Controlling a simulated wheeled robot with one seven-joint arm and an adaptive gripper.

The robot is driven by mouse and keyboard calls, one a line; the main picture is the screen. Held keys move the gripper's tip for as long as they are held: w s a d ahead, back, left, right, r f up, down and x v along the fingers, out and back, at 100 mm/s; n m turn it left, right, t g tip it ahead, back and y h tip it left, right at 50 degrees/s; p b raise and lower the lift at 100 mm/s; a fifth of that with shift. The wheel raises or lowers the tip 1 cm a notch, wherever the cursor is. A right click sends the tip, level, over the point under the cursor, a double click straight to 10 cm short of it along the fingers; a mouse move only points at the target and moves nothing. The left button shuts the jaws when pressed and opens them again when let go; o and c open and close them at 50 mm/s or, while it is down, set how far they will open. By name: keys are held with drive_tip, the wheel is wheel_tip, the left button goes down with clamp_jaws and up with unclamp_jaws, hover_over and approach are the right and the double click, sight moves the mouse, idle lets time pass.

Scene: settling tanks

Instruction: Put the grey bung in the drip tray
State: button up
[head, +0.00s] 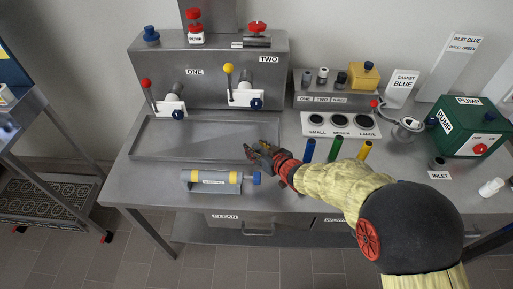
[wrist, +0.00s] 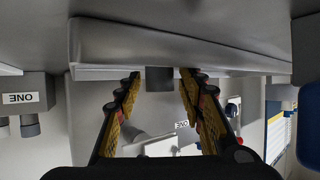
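The drip tray (head: 165,152) is a long shallow grey tray below the valves on the bench; its wall (wrist: 180,50) crosses the upside-down wrist view. A short dark grey cylinder, apparently the grey bung (wrist: 160,79), shows between my fingers, with one end hidden by the tray wall. My gripper (head: 263,151) is at the tray's right end. In the wrist view my fingers (wrist: 160,85) are apart, with a gap on each side of the bung. I cannot tell whether the bung rests on the tray floor. In the head view my fingers mostly hide it.
A rack (head: 320,101) with several small plugs stands right of the tanks. Blue (head: 309,150), green (head: 335,148) and yellow (head: 365,150) posts stand close to my forearm. A yellow-and-grey cylinder (head: 215,181) lies in front of the tray. The tray's left part is bare.

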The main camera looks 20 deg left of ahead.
drive_tip(key=shift+r, duration=0.15)
drive_tip(key=shift+s+d+r, duration=0.1)
drive_tip(key=shift+d+r, duration=0.05)
drive_tip(key=p+v, duration=0.3)
drive_tip(key=v, duration=0.8)
drive_tip(key=shift+s+d+p, duration=0.2)
drive_tip(key=shift+s+p, duration=0.05)
drive_tip(key=shift+p, duration=0.15)
drive_tip(key=shift+r, duration=0.15)
